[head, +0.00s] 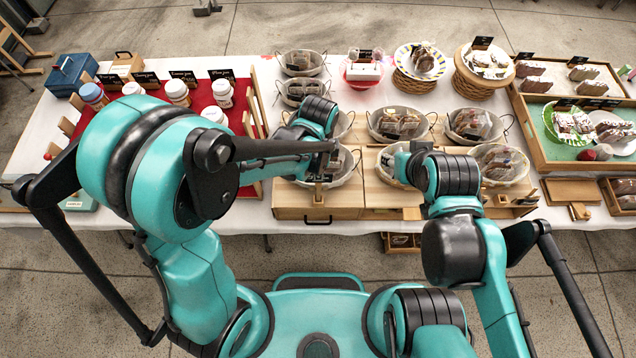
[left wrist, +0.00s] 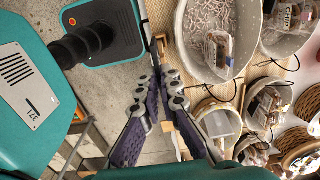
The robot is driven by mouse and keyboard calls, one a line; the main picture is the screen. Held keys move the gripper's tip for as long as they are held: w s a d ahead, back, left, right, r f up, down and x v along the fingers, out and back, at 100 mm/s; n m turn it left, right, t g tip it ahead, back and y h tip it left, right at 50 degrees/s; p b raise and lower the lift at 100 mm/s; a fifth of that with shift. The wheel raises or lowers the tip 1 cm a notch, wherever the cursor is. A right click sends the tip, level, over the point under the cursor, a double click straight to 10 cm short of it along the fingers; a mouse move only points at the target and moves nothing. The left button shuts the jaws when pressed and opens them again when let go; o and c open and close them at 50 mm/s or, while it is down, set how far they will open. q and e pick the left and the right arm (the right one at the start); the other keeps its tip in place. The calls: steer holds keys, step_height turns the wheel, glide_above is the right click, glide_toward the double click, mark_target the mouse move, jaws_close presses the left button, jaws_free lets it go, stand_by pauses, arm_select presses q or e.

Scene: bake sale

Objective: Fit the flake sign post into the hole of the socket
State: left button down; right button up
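A small dark sign (head: 320,178) stands at the front of the wooden display, before a wire basket; its lettering is too small to read, so I cannot tell if it is the flake sign. No socket hole is clear to me. In the head view my arm largely hides the left gripper. My right gripper's fingers cannot be made out.
Baskets of wrapped sweets (head: 399,123) crowd the wooden display (head: 293,203) on the white-covered table. Jars (head: 222,93) stand on a red cloth at left. A tray (head: 553,145) fills the right side. Concrete floor lies open around the table.

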arm_select(q)
steer(key=shift+r+p, duration=1.45)
steer(key=shift+r, duration=0.75)
steer(key=shift+f, duration=0.1)
